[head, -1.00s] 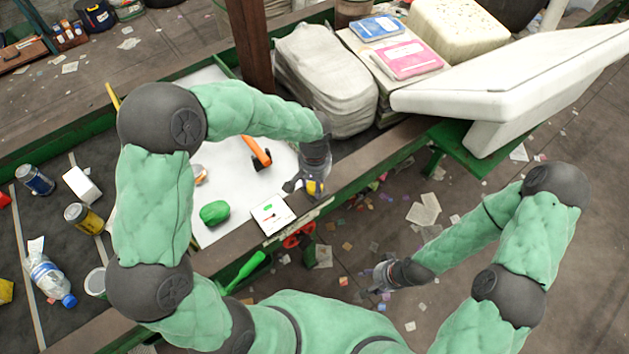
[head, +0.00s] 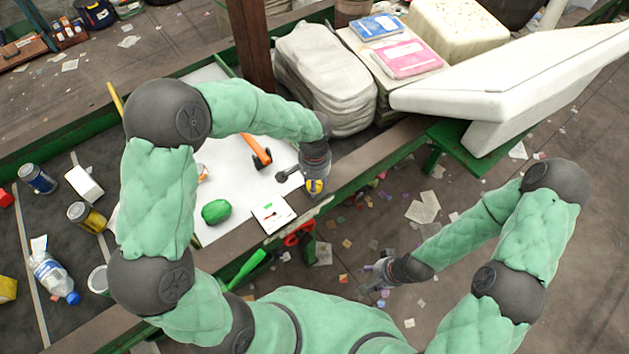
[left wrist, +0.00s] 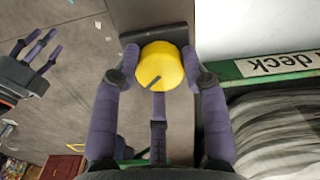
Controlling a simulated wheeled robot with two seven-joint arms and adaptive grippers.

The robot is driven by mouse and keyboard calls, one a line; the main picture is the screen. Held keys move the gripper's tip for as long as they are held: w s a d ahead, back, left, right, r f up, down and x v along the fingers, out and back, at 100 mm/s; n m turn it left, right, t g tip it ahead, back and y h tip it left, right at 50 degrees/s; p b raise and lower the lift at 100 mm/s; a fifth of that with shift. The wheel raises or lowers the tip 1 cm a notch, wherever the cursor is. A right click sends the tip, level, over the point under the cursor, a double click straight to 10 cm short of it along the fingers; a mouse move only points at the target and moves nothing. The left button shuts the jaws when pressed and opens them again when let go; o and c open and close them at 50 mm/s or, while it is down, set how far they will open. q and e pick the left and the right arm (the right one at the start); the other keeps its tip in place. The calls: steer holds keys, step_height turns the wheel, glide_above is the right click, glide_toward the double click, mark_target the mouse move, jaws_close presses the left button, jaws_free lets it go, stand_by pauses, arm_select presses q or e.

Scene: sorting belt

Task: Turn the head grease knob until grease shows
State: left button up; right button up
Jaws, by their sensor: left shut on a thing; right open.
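The grease knob (left wrist: 160,66) is a round yellow cap with a dark pointer line, seen from above in the left wrist view. It shows as a small yellow patch in the head view (head: 314,187), at the rail of the white deck. My left gripper (head: 310,182) is shut on the knob. In the left wrist view its fingers (left wrist: 160,75) touch the knob's sides. I see no grease around the knob, though the fingers hide part of it. My right gripper (head: 379,278) is open and empty, low over the floor at the right.
A white card with coloured marks (head: 272,214), a green lump (head: 215,211) and an orange-handled tool (head: 256,150) lie on the white deck (head: 235,170). Stacked bales (head: 325,80) stand behind. Cans and a bottle (head: 52,275) lie on the dark belt at left.

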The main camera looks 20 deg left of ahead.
arm_select(q)
steer(key=o, duration=1.2)
steer(key=shift+c, duration=0.2)
step_height(320, 180, up, 12)
